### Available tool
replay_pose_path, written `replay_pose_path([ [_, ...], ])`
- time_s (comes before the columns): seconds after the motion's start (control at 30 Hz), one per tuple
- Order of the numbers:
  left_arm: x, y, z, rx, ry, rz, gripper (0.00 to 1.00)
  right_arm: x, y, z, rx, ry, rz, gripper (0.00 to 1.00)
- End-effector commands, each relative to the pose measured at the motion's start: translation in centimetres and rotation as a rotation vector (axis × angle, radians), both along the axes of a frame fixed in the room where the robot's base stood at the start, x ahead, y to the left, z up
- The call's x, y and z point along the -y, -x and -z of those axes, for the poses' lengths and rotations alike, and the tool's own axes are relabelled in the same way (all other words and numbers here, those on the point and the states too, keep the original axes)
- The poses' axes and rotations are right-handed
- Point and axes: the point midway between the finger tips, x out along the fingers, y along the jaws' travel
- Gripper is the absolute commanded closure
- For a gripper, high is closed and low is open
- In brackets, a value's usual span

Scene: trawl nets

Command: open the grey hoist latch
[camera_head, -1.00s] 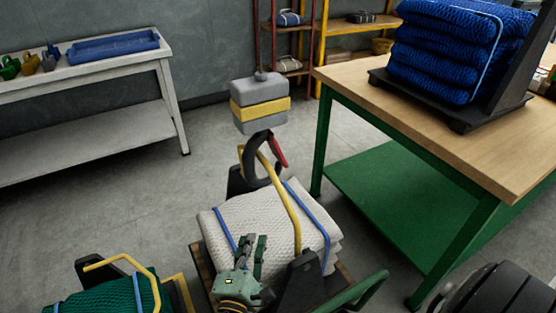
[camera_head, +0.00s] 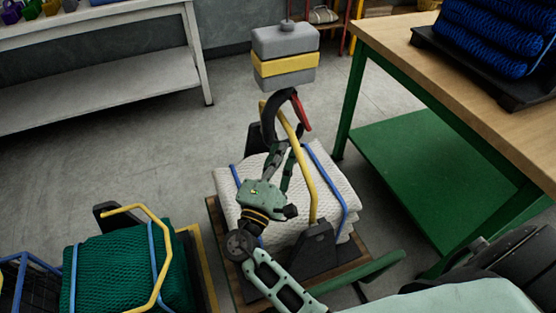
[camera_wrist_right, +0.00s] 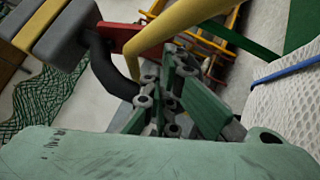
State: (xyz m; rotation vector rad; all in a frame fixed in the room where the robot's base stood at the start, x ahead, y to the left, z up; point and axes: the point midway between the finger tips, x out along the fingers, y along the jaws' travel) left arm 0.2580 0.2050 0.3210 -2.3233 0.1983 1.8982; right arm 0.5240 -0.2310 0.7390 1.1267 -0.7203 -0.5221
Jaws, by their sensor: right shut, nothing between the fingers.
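The hoist block (camera_head: 285,72) is grey with a yellow band. A black hook (camera_head: 269,118) hangs below it, with a red latch (camera_head: 302,111) on its right side. The yellow bar (camera_head: 304,170) over the white net bundle passes at the hook. In the right wrist view the block (camera_wrist_right: 60,32), hook (camera_wrist_right: 103,62) and red latch (camera_wrist_right: 121,36) are at the upper left. My right gripper (camera_head: 287,150) is shut and empty, its tips just below the hook and latch. In the wrist view its fingers (camera_wrist_right: 172,75) are close by the yellow bar (camera_wrist_right: 190,20); contact is unclear. My left gripper is not in view.
The white net bundle (camera_head: 335,185) lies below my gripper. A green net bundle (camera_head: 115,270) with another yellow bar is at lower left. A green-legged workbench (camera_head: 450,100) bearing blue nets stands right. A grey bench (camera_head: 100,95) stands left, with clear floor between.

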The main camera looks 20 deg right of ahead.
Motion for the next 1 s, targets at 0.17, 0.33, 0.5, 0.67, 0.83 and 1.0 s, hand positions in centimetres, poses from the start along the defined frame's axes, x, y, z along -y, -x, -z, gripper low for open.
replay_pose_path([
  [0.17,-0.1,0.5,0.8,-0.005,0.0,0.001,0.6,2.1,-2.0,-0.9,0.0,0.001,0.0,1.0],
  [0.33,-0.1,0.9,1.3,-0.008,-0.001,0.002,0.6,3.2,-3.0,-1.1,0.0,0.001,-0.001,1.0],
  [0.5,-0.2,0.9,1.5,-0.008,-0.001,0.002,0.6,3.4,-3.3,-1.2,-0.002,0.0,0.0,1.0],
  [0.67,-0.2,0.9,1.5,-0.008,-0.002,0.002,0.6,3.4,-3.3,-1.2,-0.001,0.001,-0.001,1.0],
  [0.83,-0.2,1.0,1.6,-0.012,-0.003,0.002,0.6,3.6,-3.2,-1.0,-0.001,0.013,-0.001,1.0],
  [1.0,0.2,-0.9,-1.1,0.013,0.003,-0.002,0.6,4.1,-3.2,-0.8,-0.003,0.066,-0.001,1.0],
])
